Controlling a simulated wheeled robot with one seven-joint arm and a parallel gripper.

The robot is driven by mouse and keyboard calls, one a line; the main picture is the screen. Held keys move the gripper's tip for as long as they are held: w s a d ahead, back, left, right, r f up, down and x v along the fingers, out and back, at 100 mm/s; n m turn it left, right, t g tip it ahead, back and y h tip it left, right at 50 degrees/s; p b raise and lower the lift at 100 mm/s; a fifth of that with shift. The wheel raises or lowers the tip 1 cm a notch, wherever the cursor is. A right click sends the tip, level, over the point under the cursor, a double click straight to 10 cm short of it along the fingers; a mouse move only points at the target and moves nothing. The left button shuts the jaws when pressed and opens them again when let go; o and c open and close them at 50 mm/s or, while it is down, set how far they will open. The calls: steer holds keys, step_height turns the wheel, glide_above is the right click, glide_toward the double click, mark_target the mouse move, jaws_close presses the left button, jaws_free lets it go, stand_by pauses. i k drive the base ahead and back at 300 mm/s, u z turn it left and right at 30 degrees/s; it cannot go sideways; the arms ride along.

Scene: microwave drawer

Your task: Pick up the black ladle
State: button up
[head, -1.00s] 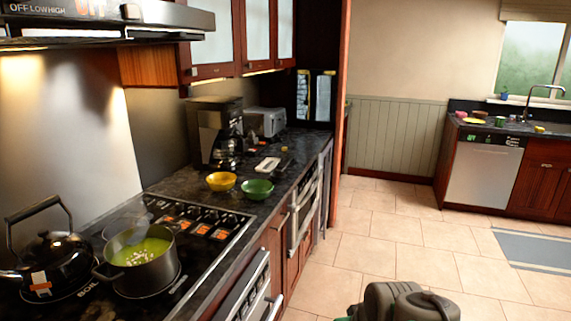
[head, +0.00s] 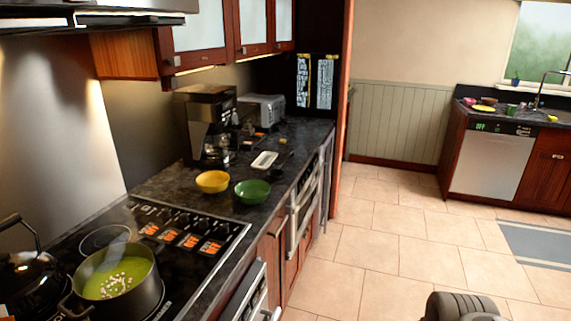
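I cannot make out the black ladle with certainty. A small dark item (head: 284,141) lies on the black counter (head: 165,184) behind a white dish (head: 264,160), but it is too small to identify. A dark pot (head: 117,281) of green soup with pale bits stands on the stove (head: 205,233) at the lower left, and no ladle handle shows in it. A grey rounded part of my arm shows at the bottom right edge, over the floor. My gripper is not in view.
A yellow bowl (head: 212,181) and a green bowl (head: 252,191) stand beyond the stove. A coffee maker (head: 207,125) and toaster (head: 262,109) are behind them. A black kettle (head: 28,268) is at far left. The tiled floor (head: 385,240) is open on the right.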

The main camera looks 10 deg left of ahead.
mark_target(275, 175)
steer(key=i, duration=3.45)
steer(key=u, duration=4.25)
